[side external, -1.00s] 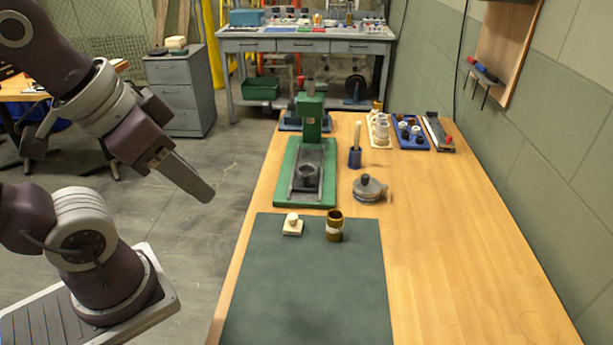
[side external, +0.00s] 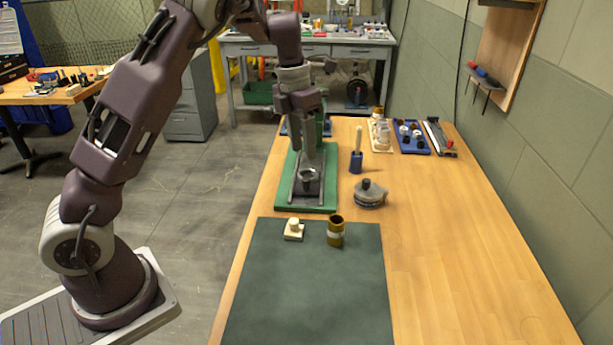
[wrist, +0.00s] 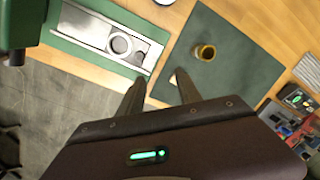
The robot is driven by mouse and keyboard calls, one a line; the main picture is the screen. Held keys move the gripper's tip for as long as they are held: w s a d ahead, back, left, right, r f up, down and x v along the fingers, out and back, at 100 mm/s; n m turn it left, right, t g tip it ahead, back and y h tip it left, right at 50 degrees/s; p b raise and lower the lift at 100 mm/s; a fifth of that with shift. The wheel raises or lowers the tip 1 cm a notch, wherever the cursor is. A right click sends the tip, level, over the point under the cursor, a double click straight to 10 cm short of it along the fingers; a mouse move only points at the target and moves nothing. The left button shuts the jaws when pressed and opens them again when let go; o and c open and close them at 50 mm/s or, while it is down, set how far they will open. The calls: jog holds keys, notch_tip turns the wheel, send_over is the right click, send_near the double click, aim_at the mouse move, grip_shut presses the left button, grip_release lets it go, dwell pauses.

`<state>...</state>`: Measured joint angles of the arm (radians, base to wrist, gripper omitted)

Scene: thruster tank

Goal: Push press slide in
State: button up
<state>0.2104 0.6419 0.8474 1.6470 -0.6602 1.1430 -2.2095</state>
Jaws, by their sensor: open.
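The green press (side external: 325,190) stands on the bench, with its upper part mostly hidden behind my arm in the side view. Its grey metal slide (side external: 310,193) lies on the green base and carries a dark round cup (side external: 307,174). The slide (wrist: 82,24) and the cup's ring (wrist: 121,44) also show in the wrist view. My gripper (side external: 310,152) points down over the press, its fingers close behind or above the cup in the side view; contact cannot be told. In the wrist view my gripper (wrist: 158,88) has its two fingers spread, with nothing between them.
A dark green mat (side external: 305,290) lies in front, holding a cream block with a knob (side external: 293,230) and a brass cup (side external: 335,232). A round grey lidded part (side external: 369,194) and a blue holder (side external: 356,162) stand right of the press.

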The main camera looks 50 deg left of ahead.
aim_at(307, 178)
jog(key=w+f+n, duration=0.1)
jog(key=w+a+f+n, duration=0.1)
jog(key=f+n, duration=0.1)
jog(key=w+a+f+n+y, duration=0.1)
jog(key=f, duration=0.1)
jog(key=shift+w+a+f+n+g, duration=0.2)
jog(key=shift+a+n+g, duration=0.1)
jog(key=shift+n, duration=0.1)
notch_tip(307, 178, down, 6)
jog(key=shift+f, duration=0.2)
grip_shut()
dwell(0.8)
